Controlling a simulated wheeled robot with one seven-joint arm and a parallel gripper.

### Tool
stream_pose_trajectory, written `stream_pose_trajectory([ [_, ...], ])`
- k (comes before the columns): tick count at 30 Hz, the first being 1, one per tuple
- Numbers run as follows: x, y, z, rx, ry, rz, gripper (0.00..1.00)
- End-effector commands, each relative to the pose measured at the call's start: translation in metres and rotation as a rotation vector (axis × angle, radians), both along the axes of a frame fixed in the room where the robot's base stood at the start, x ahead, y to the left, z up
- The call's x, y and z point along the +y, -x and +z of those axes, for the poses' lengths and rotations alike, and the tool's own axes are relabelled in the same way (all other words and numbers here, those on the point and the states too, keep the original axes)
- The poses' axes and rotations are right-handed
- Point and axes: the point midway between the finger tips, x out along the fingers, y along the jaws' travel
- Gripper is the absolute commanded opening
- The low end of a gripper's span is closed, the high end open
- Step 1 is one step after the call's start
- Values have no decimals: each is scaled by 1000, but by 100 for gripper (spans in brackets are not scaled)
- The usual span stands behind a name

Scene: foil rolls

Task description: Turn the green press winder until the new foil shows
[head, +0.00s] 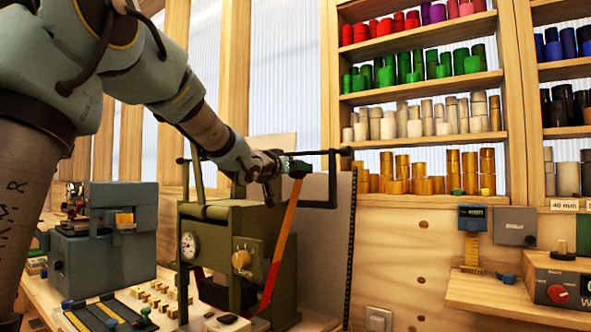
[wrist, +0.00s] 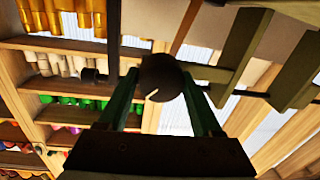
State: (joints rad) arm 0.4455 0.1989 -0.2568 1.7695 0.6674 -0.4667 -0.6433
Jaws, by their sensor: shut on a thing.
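The green press (head: 222,228) stands on the bench in the middle of the head view, with a round dial and a brass knob on its front. My gripper (head: 285,166) is above the press at its upper right. In the wrist view my gripper (wrist: 162,88) has its two green fingers on either side of a dark round knob (wrist: 160,78) with a pale mark, which appears to be the winder. A foil strip (head: 282,240), orange above and red below, runs down the right side of the press. My gripper hides the winder in the head view.
A blue-grey machine (head: 100,240) stands left of the press. Small brass blocks (head: 155,293) lie on the bench in front. Shelves (head: 425,90) of coloured rolls stand behind at right. A dark bracket (head: 333,180) stands close right of my gripper.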

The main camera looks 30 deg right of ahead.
Motion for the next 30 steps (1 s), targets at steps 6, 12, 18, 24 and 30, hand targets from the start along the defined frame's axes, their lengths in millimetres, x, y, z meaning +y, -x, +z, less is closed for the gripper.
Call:
stream_pose_trajectory([
  [6, 0, 0, 0, 0, 0, 1, 32],
  [12, 0, 0, 0, 0, 0, 1, 11],
  [18, 0, 0, -5, -91, -50, 1, 11],
  [24, 0, 1, -5, -297, -163, 1, 11],
  [30, 0, 1, -2, -381, -212, 1, 11],
])
